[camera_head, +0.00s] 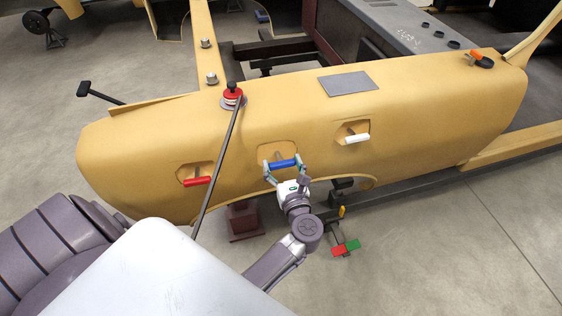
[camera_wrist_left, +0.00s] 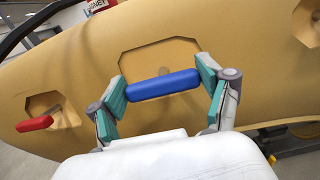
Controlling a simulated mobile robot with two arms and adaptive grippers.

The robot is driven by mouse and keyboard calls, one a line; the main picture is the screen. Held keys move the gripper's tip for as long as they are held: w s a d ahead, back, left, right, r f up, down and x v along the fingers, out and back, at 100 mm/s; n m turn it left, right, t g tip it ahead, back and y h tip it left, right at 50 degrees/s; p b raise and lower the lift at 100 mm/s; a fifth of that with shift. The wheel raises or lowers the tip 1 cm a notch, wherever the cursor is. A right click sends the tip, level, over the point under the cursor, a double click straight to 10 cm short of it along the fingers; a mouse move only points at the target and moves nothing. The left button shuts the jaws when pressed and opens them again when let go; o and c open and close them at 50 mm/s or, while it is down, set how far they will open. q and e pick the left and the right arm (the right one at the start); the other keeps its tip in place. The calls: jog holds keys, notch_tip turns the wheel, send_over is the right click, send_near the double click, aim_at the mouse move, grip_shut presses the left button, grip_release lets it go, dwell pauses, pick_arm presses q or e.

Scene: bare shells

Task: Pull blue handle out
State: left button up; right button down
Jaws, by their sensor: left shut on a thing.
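The blue handle (camera_head: 283,163) is a short horizontal bar in front of a cut-cornered recess in the yellow shell (camera_head: 420,110). My left gripper (camera_head: 282,166) is at it, with one finger at each end of the bar, and is shut on it. In the left wrist view the blue handle (camera_wrist_left: 162,85) lies slightly tilted between the teal finger pads (camera_wrist_left: 163,91). The recess shows behind it; how far the bar stands out is hard to tell. My right gripper is not in view.
A red handle (camera_head: 197,181) sits in a recess to the left and a white handle (camera_head: 356,138) in one to the right. A long dark rod (camera_head: 217,165) slants down from a red knob (camera_head: 232,96). Red and green pedals (camera_head: 346,248) are below right.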

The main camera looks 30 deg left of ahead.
pick_arm(q)
jog(key=o, duration=1.6)
jog(key=shift+s+d, duration=0.15)
jog(key=shift+o, duration=0.2)
jog(key=v, duration=0.7)
jog(key=shift+s+d, duration=0.15)
jog(key=shift+d, duration=0.05)
